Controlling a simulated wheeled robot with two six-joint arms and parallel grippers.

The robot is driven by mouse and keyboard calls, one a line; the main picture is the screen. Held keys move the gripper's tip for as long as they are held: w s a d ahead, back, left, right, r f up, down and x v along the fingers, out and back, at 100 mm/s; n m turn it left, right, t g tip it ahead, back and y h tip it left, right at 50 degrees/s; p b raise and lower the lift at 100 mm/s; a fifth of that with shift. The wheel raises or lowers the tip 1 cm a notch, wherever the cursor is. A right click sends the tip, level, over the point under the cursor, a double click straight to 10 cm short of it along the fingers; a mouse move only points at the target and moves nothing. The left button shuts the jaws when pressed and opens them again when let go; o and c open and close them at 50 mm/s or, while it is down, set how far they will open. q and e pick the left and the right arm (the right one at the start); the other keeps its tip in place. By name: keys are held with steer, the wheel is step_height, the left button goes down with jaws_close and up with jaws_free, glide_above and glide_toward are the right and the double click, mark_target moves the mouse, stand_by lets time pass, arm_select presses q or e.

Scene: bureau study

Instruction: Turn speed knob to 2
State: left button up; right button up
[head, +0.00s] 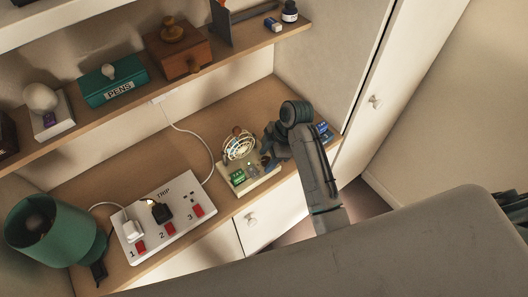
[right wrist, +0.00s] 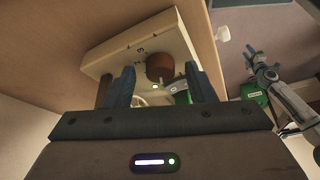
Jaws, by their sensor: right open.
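A small desk fan (head: 240,148) with a round wire cage stands on a cream base (head: 262,184) on the desk. The base carries a green part (head: 238,177) at its front. My right gripper (head: 268,152) is just right of the fan, pointing down at the base. In the right wrist view its two fingers (right wrist: 160,88) are apart, with a round brown speed knob (right wrist: 160,67) showing beyond and between them. I cannot tell whether they touch it.
A white power strip (head: 181,231) marked TRIP, with plugs and red switches, lies left of the fan. A green lamp (head: 45,230) stands at far left. The shelf above holds a PENS box (head: 114,84) and a wooden box (head: 180,58). A blue item (head: 324,131) lies right of my gripper.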

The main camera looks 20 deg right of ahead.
steer(key=shift+c, duration=1.1)
steer(key=shift+s, duration=0.1)
steer(key=c, duration=0.7)
arm_select(q)
steer(key=shift+w+d, duration=0.1)
steer(key=shift+d, duration=0.35)
arm_select(e)
steer(key=shift+c, duration=0.3)
steer(key=shift+m, duration=0.3)
steer(key=m+t, duration=0.1)
steer(key=m, duration=0.1)
steer(key=m+t, duration=0.1)
steer(key=m, duration=0.2)
steer(key=shift+s+a+m+h, duration=0.1)
steer(key=shift+s+m+h, duration=0.05)
steer(key=shift+m+h, duration=0.15)
steer(key=m, duration=0.2)
steer(key=m+t+h, duration=0.1)
steer(key=m, duration=0.1)
steer(key=shift+s+a+r+t, duration=0.1)
steer(key=shift+t, duration=0.2)
steer(key=shift+m+h, duration=0.5)
steer(key=shift+m, duration=0.9)
steer(key=shift+t, duration=0.3)
